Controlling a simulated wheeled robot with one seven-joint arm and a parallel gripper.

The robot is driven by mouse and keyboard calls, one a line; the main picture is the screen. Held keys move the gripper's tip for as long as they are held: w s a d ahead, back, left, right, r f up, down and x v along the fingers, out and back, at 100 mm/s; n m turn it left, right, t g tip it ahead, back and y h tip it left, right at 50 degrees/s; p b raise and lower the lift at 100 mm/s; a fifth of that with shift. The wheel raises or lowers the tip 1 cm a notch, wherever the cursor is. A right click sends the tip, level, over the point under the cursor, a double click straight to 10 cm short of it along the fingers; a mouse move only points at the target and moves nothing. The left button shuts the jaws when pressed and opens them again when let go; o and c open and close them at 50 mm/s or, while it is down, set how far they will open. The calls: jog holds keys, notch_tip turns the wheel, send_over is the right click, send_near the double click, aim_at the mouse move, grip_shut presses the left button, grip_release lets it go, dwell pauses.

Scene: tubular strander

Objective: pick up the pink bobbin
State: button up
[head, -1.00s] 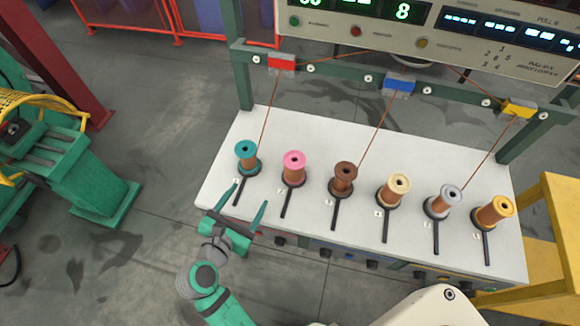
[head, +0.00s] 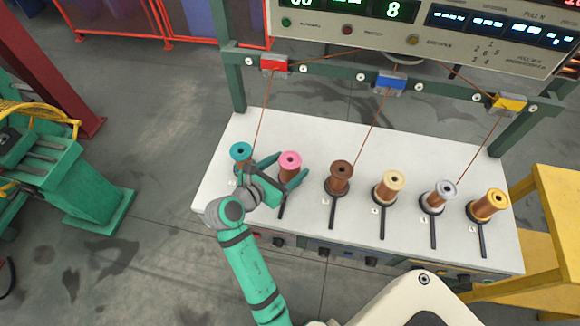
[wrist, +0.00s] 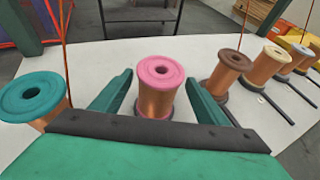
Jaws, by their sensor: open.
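The pink bobbin (head: 290,161) has a pink top flange and a copper-coloured winding. It stands upright on the white table (head: 408,167), second from the left in the row. My gripper (head: 279,170) is open, with its fingers reaching to either side of the bobbin. In the wrist view the pink bobbin (wrist: 159,90) stands between the two green fingers (wrist: 156,92), with a visible gap on each side.
A teal bobbin (head: 241,152) stands close to the left of my gripper. A brown bobbin (head: 340,178) stands to the right, with cream, grey and yellow ones beyond. Thin wires rise from some bobbins to a green frame (head: 446,89) behind.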

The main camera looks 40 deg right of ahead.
aim_at(292, 162)
jog(key=shift+x, duration=2.65)
jog(key=shift+w+r, duration=0.15)
jog(key=shift+r, duration=0.05)
jog(key=shift+c, duration=0.6)
jog(key=c, duration=1.5)
jog(key=shift+r, duration=0.1)
grip_shut()
jog(key=shift+r, duration=0.1)
